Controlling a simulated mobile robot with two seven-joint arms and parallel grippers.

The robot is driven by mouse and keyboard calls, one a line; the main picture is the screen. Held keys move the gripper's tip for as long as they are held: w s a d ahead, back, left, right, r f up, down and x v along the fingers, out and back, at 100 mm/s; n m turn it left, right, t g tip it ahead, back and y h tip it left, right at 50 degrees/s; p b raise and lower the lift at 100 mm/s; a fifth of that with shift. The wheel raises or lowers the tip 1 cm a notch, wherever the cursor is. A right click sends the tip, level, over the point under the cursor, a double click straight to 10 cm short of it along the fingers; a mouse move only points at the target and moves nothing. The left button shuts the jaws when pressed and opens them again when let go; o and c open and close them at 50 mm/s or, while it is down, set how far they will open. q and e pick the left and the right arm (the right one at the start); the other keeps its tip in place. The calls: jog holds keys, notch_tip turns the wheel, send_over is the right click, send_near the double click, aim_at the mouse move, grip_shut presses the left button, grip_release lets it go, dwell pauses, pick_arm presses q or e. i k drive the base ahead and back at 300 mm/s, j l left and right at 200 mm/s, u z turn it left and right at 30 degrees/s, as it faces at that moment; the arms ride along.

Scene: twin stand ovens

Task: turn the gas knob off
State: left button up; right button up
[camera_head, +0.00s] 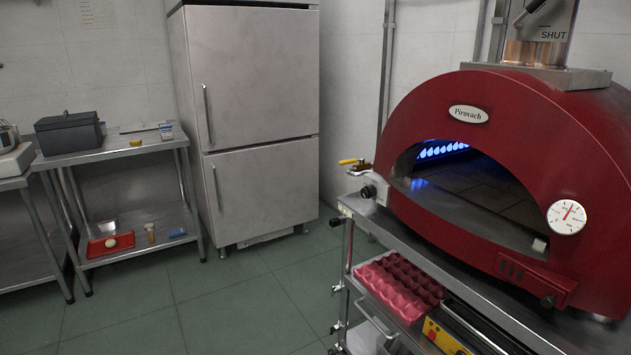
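A red dome oven (480,125) labelled Pirovach stands on a steel stand at the right. A row of blue flames (442,150) burns inside its mouth. A dark round knob (368,191) sits on a small steel box at the oven's left front; it looks like the gas knob, but its pointer is too small to read. A yellow lever handle (349,161) on a fitting sticks out to the left just above and behind that box. Neither of my grippers shows in this view.
The steel stand (420,240) holds a red egg-tray-like item (400,285) on its lower shelf. A steel fridge (250,110) stands behind, with a side table (115,150) at left. The green floor (230,300) left of the stand is clear.

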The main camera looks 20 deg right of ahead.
aim_at(372, 191)
jog(key=i+j, duration=0.1)
jog(key=i, duration=1.3)
jog(key=i+j+z, duration=0.1)
jog(key=i+z, duration=0.4)
jog(key=i+j+z, duration=0.2)
jog(key=i+z, duration=0.25)
jog(key=i+j+z, duration=0.15)
jog(key=z, duration=0.2)
jog(key=i+j+z, duration=0.1)
jog(key=z, duration=0.25)
jog(key=j+z, duration=0.35)
jog(key=i, duration=0.05)
